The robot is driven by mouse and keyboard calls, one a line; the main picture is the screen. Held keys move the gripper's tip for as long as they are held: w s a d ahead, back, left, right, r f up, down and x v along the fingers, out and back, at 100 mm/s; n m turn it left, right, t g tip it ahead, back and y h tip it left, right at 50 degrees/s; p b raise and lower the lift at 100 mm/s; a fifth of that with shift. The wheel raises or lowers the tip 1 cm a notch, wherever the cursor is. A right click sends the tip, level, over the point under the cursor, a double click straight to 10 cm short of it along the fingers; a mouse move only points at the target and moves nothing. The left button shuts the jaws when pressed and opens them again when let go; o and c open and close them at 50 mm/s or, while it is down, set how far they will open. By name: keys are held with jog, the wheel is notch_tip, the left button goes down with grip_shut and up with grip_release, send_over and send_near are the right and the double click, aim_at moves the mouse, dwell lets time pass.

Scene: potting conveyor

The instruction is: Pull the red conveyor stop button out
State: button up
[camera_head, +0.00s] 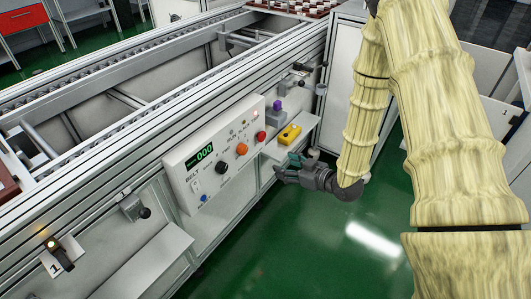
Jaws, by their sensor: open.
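The red button (260,136) is on the right part of the front face of a white control box (182,160), which is fixed to the conveyor's side. How far it sits in or out is too small to tell. An orange round control (241,149) is to its left and slightly lower. My gripper (281,167) is open, below and to the right of the red button, in front of the conveyor and apart from the box. Its fingers point left, and nothing shows between them.
The box also has a green display (199,156), a black knob (221,167) and a blue button (203,197). A yellow object (289,134) lies on a small shelf just above my gripper. Another shelf (145,265) sticks out lower left. Green floor (330,240) is clear in front.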

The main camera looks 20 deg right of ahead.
aim_at(264, 138)
jog(key=w+a+r+n+y+b, duration=0.1)
jog(key=w+b, duration=0.2)
jog(key=w+a+r+n+t+y+b, duration=0.1)
jog(key=w+b, duration=0.2)
jog(key=w, duration=0.1)
jog(key=w+a+r+n+t+y+b, duration=0.1)
jog(key=w+y+b, duration=0.1)
jog(key=w+b, duration=0.1)
jog(key=shift+w+a+n+b, duration=0.1)
jog(key=shift+w+n+b, duration=0.2)
jog(key=shift+b, duration=0.15)
jog(key=shift+x, duration=0.85)
jog(key=shift+r, duration=0.15)
